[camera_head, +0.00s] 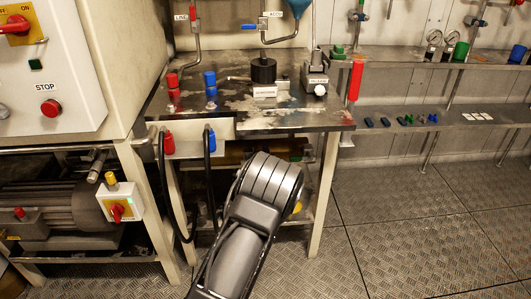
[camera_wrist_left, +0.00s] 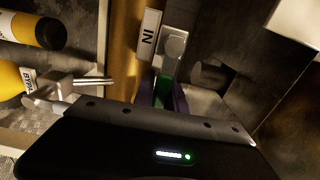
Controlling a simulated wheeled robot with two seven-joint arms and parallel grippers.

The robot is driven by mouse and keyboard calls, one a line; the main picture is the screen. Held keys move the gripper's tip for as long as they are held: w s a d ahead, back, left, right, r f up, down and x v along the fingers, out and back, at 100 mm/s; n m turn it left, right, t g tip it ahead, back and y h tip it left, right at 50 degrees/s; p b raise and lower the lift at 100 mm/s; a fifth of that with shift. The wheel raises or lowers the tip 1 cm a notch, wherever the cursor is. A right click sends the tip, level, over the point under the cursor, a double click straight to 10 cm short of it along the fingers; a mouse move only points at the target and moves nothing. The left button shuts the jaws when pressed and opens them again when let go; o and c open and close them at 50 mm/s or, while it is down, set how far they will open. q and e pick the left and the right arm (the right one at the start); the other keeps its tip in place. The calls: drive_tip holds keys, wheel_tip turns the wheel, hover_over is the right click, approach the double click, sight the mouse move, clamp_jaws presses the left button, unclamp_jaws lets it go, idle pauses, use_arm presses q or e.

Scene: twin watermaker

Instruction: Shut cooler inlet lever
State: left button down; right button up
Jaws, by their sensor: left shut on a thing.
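In the left wrist view, the cooler inlet lever (camera_wrist_left: 162,88) shows as a short green grip below a grey valve body (camera_wrist_left: 174,43), beside a white label (camera_wrist_left: 148,35) reading IN. My left gripper (camera_wrist_left: 163,97) is shut on the green grip, with a dark finger on each side of it. The rest of the lever is hidden behind the gripper. In the head view, my left arm reaches under the steel bench, and its links hide the gripper and the lever. My right gripper is in neither view.
In the left wrist view, a yellow cylinder (camera_wrist_left: 10,80) with a partly readable label and a metal rod is at left. In the head view, the bench top (camera_head: 225,119) is above my arm. Black hoses (camera_head: 208,170) hang left of it. Open floor (camera_head: 420,220) lies at right.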

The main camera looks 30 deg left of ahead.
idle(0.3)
use_arm(q)
drive_tip(key=c, duration=1.4)
unclamp_jaws()
drive_tip(key=shift+o, duration=0.2)
drive_tip(key=p+v, duration=0.1)
drive_tip(key=v, duration=0.6)
drive_tip(key=shift+s+d, duration=0.3)
